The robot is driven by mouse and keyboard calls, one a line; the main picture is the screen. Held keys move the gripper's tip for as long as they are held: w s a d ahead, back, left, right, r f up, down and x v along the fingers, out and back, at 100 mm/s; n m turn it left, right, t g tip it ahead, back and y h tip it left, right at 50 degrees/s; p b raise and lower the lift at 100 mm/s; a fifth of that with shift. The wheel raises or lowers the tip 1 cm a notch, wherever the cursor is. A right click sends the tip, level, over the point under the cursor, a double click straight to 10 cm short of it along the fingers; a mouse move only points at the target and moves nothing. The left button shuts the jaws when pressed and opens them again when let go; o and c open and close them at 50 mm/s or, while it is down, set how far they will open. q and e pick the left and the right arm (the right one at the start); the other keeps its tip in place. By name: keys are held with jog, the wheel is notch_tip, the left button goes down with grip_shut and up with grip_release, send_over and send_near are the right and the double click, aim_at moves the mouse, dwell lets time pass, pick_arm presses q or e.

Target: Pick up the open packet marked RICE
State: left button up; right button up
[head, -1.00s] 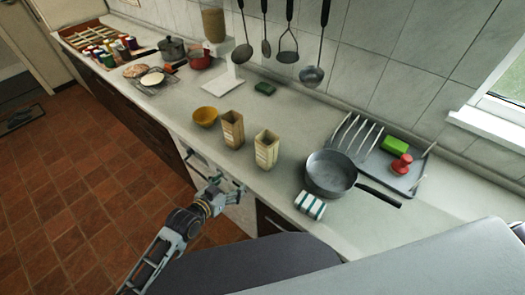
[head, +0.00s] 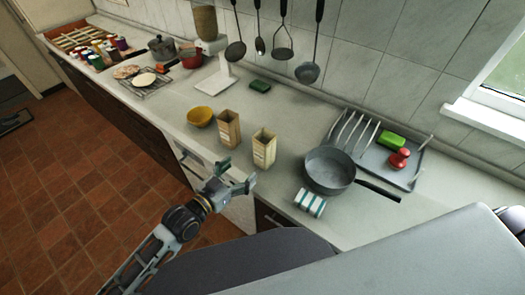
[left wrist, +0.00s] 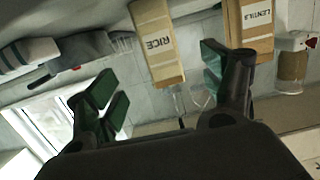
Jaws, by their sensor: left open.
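The RICE packet (head: 264,149) is a tan, upright, open-topped carton near the counter's front edge, the right one of two in the head view. Its label reads RICE in the left wrist view (left wrist: 157,45), where it appears upside down. The similar LENTILS packet (head: 228,130) stands to its left; it also shows in the left wrist view (left wrist: 250,30). My left gripper (head: 236,175) is open and empty, in front of the counter edge and short of the RICE packet. In the left wrist view the RICE packet lies beyond and between the spread green-tipped fingers (left wrist: 160,85). My right gripper is not in view.
A yellow bowl (head: 201,116) is left of the packets. A dish rack tray (head: 395,174) stands behind the pan. The counter behind the packets is mostly clear.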

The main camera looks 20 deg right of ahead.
aim_at(260, 153)
pick_arm(q)
jog(key=shift+s+d+r, duration=0.1)
jog(key=shift+r, duration=0.15)
jog(key=shift+d, duration=0.1)
jog(key=shift+p+x, duration=0.35)
jog(key=shift+x, duration=3.75)
jog(key=shift+d+r, duration=0.1)
